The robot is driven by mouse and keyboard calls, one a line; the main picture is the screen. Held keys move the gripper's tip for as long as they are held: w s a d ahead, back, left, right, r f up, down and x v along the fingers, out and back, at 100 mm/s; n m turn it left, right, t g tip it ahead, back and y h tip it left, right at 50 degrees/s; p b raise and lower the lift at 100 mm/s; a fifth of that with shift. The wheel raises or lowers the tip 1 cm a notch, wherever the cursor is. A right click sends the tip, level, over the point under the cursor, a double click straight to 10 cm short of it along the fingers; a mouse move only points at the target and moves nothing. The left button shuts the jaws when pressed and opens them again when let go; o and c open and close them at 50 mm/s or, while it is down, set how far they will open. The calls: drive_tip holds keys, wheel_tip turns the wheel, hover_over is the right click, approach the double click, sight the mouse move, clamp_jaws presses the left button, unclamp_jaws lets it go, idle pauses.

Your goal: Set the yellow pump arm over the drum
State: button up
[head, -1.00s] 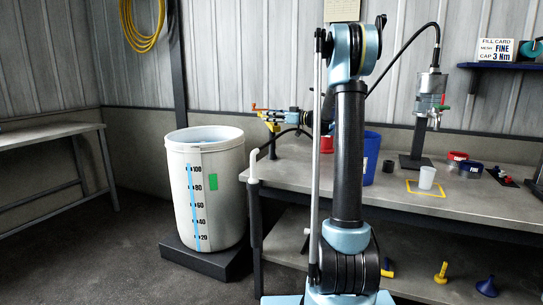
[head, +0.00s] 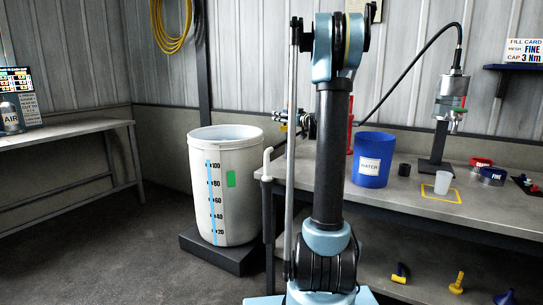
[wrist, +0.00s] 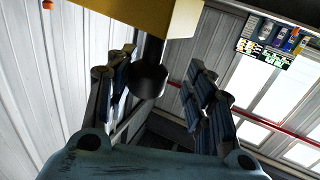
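The white drum (head: 225,205), with a graduated scale and a green patch, stands on a dark base left of the bench. Its top is open. The yellow pump arm shows large in the wrist view as a yellow block (wrist: 130,15) with a dark round end (wrist: 150,78) below it. In the head view only a small yellow bit (head: 283,117) shows, right of the drum's rim. My gripper (wrist: 165,90) is open, its fingers on either side of the dark end. I cannot tell whether they touch it. My arm hides much of this in the head view.
A blue WATER bucket (head: 370,162), black cup (head: 404,170), clear cup (head: 442,182) and disperser (head: 450,95) stand on the bench (head: 400,205). A white bent pipe (head: 267,165) rises at the bench's left corner. The floor left of the drum is clear.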

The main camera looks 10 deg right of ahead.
drive_tip(key=v, duration=1.6)
drive_tip(key=s+a+f+g, duration=0.6)
drive_tip(key=s+a+f, duration=0.4)
drive_tip(key=s+a, duration=0.3)
drive_tip(key=shift+s+a+m+g+h, duration=0.3)
drive_tip(key=shift+s+a+m+g, duration=0.1)
drive_tip(key=shift+s, duration=0.1)
